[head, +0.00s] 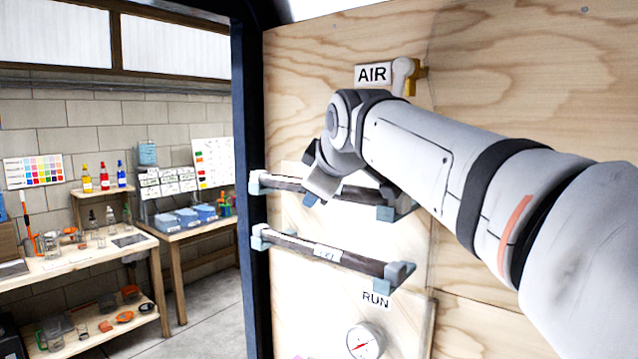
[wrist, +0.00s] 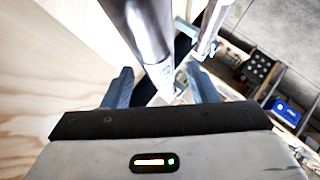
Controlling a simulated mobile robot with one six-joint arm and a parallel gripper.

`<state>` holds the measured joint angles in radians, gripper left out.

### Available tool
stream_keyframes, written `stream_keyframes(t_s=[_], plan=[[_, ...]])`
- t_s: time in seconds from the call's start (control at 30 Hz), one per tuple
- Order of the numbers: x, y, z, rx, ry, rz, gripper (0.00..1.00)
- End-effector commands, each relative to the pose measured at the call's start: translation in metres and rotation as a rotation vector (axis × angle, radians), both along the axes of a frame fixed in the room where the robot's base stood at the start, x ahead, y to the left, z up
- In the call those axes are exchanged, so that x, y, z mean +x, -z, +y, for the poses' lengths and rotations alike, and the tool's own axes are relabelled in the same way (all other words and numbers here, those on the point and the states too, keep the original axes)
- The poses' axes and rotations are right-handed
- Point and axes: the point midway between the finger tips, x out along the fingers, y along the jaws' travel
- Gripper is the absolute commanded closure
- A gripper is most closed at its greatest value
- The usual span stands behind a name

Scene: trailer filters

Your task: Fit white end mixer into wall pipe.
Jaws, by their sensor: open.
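Two dark tubes rest in grey-blue brackets on the plywood wall: an upper tube (head: 353,191) and a lower tube (head: 300,244) with a pale label. My gripper (head: 313,197) is at the left part of the upper tube. In the wrist view my gripper (wrist: 162,86) is open, its two dark fingers on either side of a thick metallic tube (wrist: 138,25) with a pale, tapered end. Whether the fingers touch it I cannot tell. A second, thinner tube (wrist: 212,25) lies to its right. Which tube is the white end mixer is unclear, and I cannot make out the wall pipe.
An AIR sign (head: 373,75) with a white and yellow valve (head: 405,75) is above; a RUN sign (head: 376,299) and a gauge (head: 364,341) are below. A dark door post (head: 252,120) stands left. Beyond it are a workbench (head: 90,262) and open floor.

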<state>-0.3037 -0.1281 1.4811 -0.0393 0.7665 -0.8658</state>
Motion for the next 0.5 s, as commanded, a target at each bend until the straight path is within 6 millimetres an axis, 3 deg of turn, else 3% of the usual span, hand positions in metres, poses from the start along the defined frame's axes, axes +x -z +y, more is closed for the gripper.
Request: stream_keyframes(t_s=[0.3,0.5], plan=[[0.0067,0.0045,0.0007,0.001,0.003,-0.001,0.47],[0.0066,0.0043,0.0004,0.001,0.003,-0.001,0.63]])
